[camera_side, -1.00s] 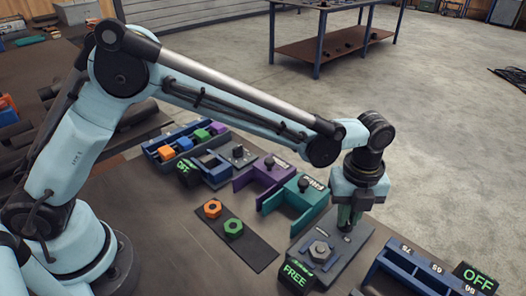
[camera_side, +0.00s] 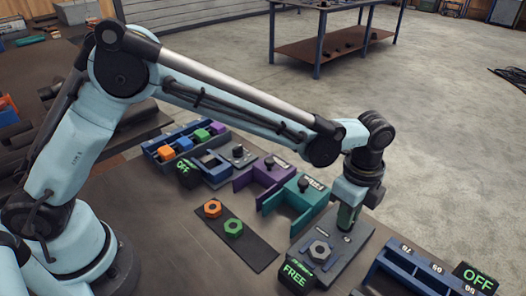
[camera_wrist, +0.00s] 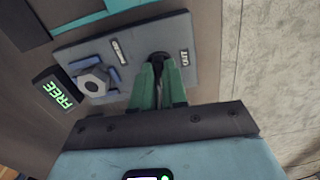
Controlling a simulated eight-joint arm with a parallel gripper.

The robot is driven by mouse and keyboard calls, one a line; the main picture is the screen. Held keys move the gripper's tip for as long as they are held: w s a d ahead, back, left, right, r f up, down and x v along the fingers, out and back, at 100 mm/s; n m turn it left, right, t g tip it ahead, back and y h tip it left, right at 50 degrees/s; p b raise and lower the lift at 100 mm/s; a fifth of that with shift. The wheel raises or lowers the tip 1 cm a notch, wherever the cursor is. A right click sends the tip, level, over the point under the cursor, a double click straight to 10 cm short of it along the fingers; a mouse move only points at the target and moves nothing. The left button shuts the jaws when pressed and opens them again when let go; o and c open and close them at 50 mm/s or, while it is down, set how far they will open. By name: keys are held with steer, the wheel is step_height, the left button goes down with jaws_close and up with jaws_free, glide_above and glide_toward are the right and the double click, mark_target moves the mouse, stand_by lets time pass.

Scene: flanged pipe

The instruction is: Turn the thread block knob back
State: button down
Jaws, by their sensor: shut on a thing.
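The thread block (camera_side: 357,257) is a grey plate at the front right of the bench in the side view; it also shows in the wrist view (camera_wrist: 201,25). A grey hex nut (camera_side: 319,251) sits on it between blue-grey jaws, seen more clearly in the wrist view (camera_wrist: 92,84). A sign beside it (camera_side: 296,273) reads FREE in green. My gripper (camera_side: 346,226) points down over the plate's far end. In the wrist view its green fingers (camera_wrist: 158,76) are shut on the dark knob (camera_wrist: 159,58), which they mostly hide.
A teal bracket (camera_side: 300,196) and a purple bracket (camera_side: 265,176) stand left of the block. A blue rack (camera_side: 410,268) with number labels lies close on the right. A dark mat (camera_side: 247,250) holds an orange nut (camera_side: 212,209) and a green nut (camera_side: 233,228).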

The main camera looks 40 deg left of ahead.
steer(key=shift+n, duration=0.4)
steer(key=c, duration=1.2)
jaws_free()
steer(key=shift+o, duration=0.2)
steer(key=shift+r, duration=0.1)
step_height(320, 180, up, 12)
